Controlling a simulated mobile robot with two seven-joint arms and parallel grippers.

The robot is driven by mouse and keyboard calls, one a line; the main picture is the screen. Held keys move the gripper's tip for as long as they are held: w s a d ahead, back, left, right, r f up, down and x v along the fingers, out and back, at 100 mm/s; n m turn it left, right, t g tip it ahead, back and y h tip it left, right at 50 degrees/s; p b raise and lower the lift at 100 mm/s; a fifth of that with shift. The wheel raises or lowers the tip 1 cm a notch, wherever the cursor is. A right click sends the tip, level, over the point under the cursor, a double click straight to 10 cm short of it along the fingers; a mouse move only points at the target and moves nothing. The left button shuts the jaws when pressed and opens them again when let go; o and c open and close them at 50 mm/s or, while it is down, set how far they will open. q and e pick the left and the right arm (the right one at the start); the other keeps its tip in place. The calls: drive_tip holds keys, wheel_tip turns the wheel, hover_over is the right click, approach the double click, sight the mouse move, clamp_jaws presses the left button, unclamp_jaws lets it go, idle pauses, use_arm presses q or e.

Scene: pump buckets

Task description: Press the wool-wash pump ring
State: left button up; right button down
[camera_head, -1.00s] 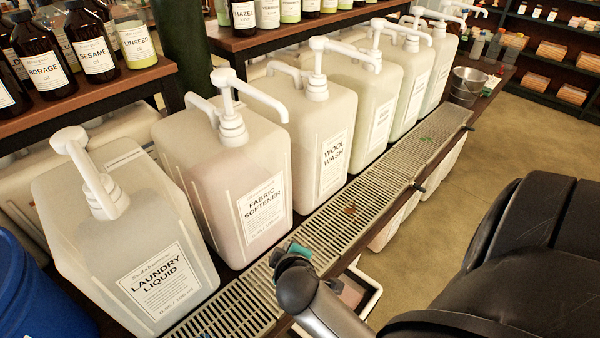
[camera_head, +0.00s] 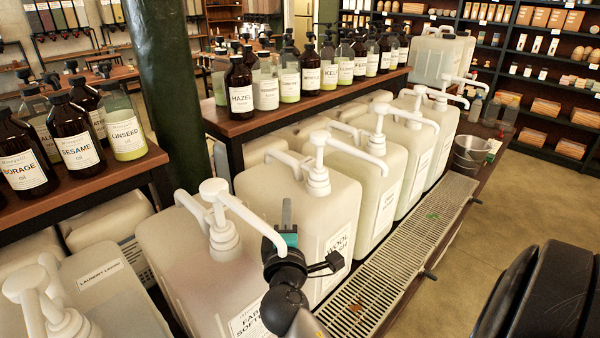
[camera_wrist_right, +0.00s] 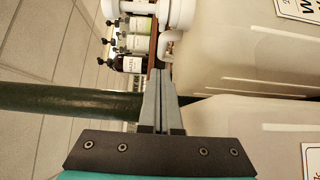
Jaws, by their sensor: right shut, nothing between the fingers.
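The wool-wash jug (camera_head: 345,200) is a cream container with a white pump (camera_head: 319,178), whose spout reaches out to the right. Its label is partly covered by my right gripper (camera_head: 287,208). That gripper is shut and empty, fingers upright, in front of the jug's left part and below the pump head. In the right wrist view, the shut fingers (camera_wrist_right: 160,95) point toward a white pump part (camera_wrist_right: 150,14) at the top edge, which looks like the wool-wash pump. The wool-wash jug (camera_wrist_right: 225,45) is at upper right there. My left gripper is not in view.
The fabric-softener jug (camera_head: 170,260) stands to the left; its pump spout (camera_head: 255,222) ends close beside my right gripper. More pump jugs (camera_head: 408,145) stand behind to the right. A drip grate (camera_head: 420,245) runs along the front. Oil bottles (camera_head: 240,85) line a shelf behind.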

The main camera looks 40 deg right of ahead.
sight(307, 167)
drive_tip(key=p+x, duration=0.1)
drive_tip(key=x, duration=0.8)
drive_tip(key=d, duration=0.2)
drive_tip(key=w+d+p, duration=0.1)
drive_tip(key=d, duration=0.1)
drive_tip(key=shift+d, duration=0.3)
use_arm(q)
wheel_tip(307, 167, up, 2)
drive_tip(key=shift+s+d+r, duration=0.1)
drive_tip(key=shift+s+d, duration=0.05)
use_arm(e)
drive_tip(key=shift+w, duration=0.1)
